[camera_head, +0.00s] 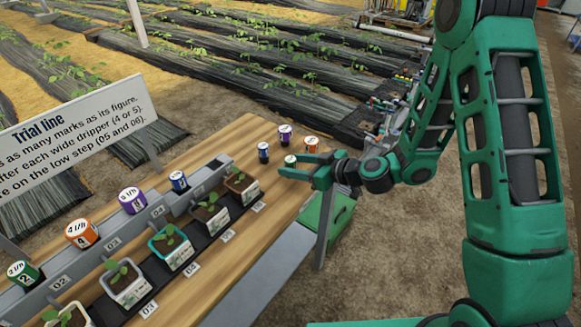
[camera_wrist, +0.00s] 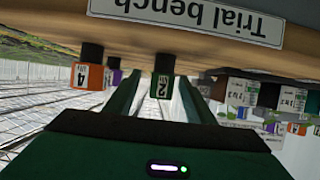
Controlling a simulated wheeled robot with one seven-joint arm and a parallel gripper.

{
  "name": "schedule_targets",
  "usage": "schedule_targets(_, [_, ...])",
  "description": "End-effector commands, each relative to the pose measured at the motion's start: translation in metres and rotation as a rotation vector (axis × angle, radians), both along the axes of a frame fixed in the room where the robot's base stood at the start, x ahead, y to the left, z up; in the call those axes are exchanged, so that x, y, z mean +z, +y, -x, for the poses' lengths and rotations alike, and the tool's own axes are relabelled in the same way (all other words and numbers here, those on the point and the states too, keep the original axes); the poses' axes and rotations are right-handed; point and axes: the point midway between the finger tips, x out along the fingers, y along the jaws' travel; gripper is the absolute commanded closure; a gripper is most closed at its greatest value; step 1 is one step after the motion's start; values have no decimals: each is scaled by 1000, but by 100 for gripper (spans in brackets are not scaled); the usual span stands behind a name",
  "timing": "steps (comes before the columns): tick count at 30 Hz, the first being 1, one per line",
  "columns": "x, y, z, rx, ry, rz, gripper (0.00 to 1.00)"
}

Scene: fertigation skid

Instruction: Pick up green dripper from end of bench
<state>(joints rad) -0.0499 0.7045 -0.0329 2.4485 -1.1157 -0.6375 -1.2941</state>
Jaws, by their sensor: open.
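The green dripper (camera_head: 290,160), with a white band, stands at the far end of the wooden bench (camera_head: 245,137). In the wrist view, which is upside down, the green dripper (camera_wrist: 161,86) shows a label with a 2 and a dark base. My gripper (camera_head: 297,166) reaches in from the right, low over the bench end. Its fingers are open, with the dripper between or just ahead of their tips; contact cannot be told. In the wrist view my gripper (camera_wrist: 158,95) has one finger on each side of the dripper.
Close by stand an orange dripper (camera_head: 311,145), a purple one (camera_head: 285,134) and a blue one (camera_head: 263,152). A grey stepped rail (camera_head: 150,222) holds more drippers beside potted seedlings (camera_head: 210,212). A Trial line sign (camera_head: 75,128) stands at left.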

Motion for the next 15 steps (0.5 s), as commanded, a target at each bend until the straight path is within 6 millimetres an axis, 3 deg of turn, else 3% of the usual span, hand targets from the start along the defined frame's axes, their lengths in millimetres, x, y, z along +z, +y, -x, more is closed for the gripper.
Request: schedule_targets(15, [-13,40,-28,1,0,0,51])
